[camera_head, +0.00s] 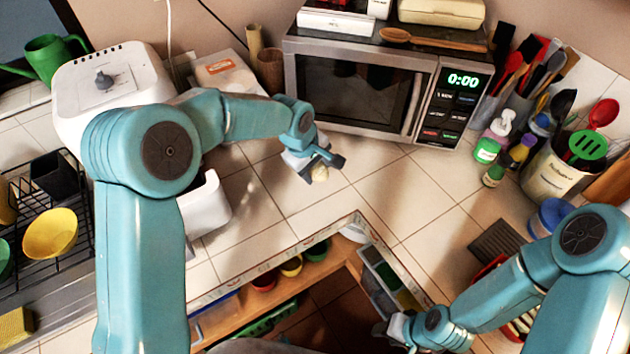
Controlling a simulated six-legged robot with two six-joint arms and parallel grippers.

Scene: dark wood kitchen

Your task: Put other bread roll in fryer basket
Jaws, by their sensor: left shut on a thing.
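A small pale bread roll (319,174) is in my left gripper (317,167), which is shut on it above the tiled counter in front of the microwave. The roll is partly hidden by the fingers. The white fryer basket (207,207) is pulled out of the white air fryer (85,85), to the left of the gripper. My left arm covers part of the basket and fryer, and I cannot see the basket's contents. My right gripper (392,330) is low, near the counter's front edge; its jaws are too unclear to tell.
The microwave (365,95) stands behind the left gripper. A utensil crock (550,175) and several bottles are at the right. A dish rack (45,225) with a yellow bowl (50,233) is at the left. The counter between basket and gripper (255,205) is clear.

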